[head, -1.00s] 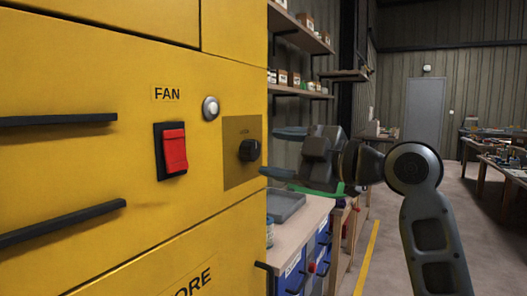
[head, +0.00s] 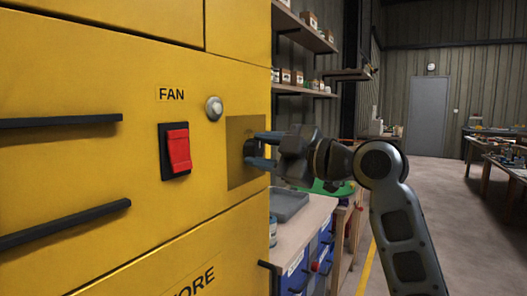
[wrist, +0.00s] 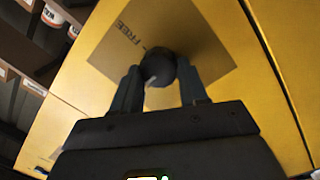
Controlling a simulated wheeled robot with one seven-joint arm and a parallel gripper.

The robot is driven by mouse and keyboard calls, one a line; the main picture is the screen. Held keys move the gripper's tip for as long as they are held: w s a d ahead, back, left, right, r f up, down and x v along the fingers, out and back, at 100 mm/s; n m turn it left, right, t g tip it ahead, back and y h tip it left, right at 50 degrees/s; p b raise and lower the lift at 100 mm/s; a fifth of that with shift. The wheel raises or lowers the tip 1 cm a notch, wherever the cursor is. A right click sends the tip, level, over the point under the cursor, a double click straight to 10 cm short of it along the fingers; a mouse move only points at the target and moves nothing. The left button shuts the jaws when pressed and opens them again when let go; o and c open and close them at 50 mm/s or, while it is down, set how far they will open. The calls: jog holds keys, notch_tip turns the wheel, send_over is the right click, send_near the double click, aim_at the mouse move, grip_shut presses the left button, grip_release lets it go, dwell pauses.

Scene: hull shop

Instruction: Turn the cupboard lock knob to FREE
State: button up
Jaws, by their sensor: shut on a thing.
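The dark round lock knob (head: 251,150) sits on a darker square plate (head: 238,175) on the yellow cupboard front (head: 90,75). In the wrist view the knob (wrist: 158,66) stands between the two fingers, and the plate (wrist: 205,55) carries the word FREE at the knob's upper left. My gripper (head: 258,151) is at the plate, its fingers shut on the knob from either side. It also shows in the wrist view (wrist: 160,85). The knob's pointer mark cannot be made out, so its setting is unclear.
A red rocker switch (head: 179,150) under the FAN label and a round silver button (head: 214,108) are left of the plate. Black bar handles (head: 65,224) stick out further left. A workbench with a grey tray (head: 288,205) stands beyond the cupboard on the right.

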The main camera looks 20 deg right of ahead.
jog(key=c, duration=0.4)
jog(key=shift+c, duration=0.2)
jog(key=shift+m, duration=0.3)
jog(key=m+p, duration=0.3)
jog(key=shift+r, duration=0.25)
jog(key=m+p, duration=0.4)
jog(key=shift+r+m+g, duration=0.1)
jog(key=shift+m+g, duration=0.3)
jog(key=m+p, duration=0.4)
jog(key=m, duration=0.1)
jog(key=shift+w+d+g, duration=0.15)
jog(key=shift+g, duration=0.15)
jog(key=shift+d+m+y+p, duration=0.1)
jog(key=shift+m+y+p, duration=0.3)
jog(key=shift+m+p, duration=1.3)
jog(key=shift+f, duration=0.2)
